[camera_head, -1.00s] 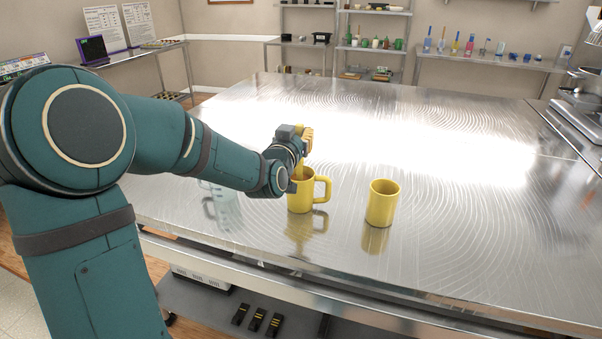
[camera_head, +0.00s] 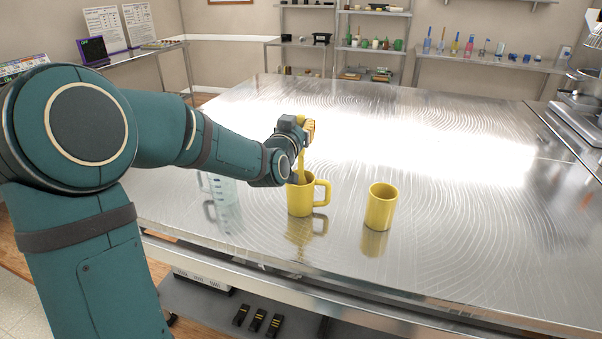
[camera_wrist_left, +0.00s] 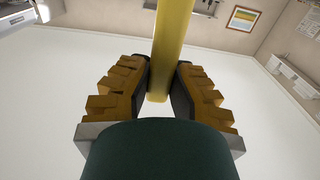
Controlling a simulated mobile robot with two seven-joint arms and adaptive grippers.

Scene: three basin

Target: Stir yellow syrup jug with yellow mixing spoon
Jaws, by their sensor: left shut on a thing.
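The yellow jug (camera_head: 301,201) with a handle on its right side stands upright on the steel table. The yellow mixing spoon (camera_head: 301,163) is held upright above the jug, with its lower end inside the jug's mouth. My left gripper (camera_head: 305,130) is shut on the spoon's upper part, above the jug. In the left wrist view the yellow spoon handle (camera_wrist_left: 171,50) runs between the two fingers of the gripper (camera_wrist_left: 162,85). The spoon's lower end and the jug's contents are hidden. My right gripper is out of view.
A yellow cup (camera_head: 381,207) without a visible handle stands to the right of the jug. A clear measuring jug (camera_head: 222,188) stands to the left, partly behind my arm. The steel table (camera_head: 470,225) is bare to the right and behind.

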